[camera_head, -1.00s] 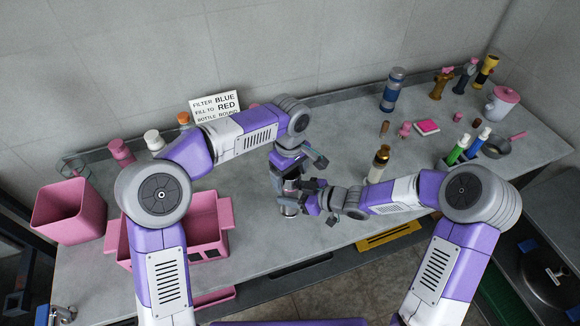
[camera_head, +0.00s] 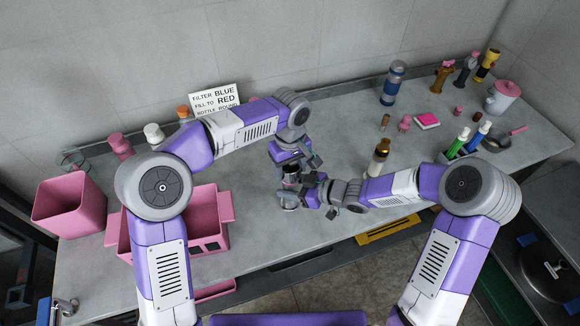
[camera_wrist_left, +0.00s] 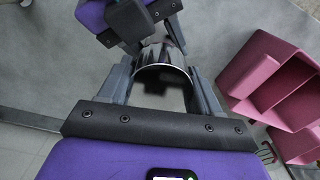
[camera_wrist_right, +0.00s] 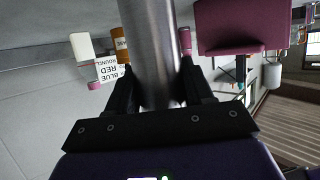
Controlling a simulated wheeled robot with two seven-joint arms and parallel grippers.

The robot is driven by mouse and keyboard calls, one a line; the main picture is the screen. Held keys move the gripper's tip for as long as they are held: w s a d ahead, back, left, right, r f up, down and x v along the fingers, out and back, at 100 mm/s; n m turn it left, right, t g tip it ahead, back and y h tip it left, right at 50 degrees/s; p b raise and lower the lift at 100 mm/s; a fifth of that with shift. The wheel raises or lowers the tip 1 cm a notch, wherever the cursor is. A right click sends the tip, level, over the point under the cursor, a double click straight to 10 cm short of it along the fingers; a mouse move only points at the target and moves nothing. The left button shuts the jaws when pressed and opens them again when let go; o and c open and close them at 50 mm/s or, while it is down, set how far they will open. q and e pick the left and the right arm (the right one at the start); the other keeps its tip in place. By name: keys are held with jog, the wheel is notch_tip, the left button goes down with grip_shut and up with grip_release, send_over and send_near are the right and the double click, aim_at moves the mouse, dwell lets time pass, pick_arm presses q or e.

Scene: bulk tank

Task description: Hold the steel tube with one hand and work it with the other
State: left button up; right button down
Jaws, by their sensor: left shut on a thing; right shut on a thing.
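In the left wrist view the tube's shiny rounded body (camera_wrist_left: 163,76) sits between the fingers. My right gripper (camera_head: 312,190) is shut on the tube from the right, close to the left gripper. In the right wrist view the bare, brushed tube (camera_wrist_right: 153,45) runs between its fingers. I cannot tell whether the tube's lower end touches the bench.
A pink crate (camera_head: 222,212) and a pink bin (camera_head: 62,205) stand left. A white sign (camera_head: 214,101) leans at the back wall. A blue bottle (camera_head: 394,84) stands behind.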

pick_arm(q)
jog(key=shift+m, duration=0.3)
jog(key=o, duration=1.2)
jog(key=shift+r, duration=2.3)
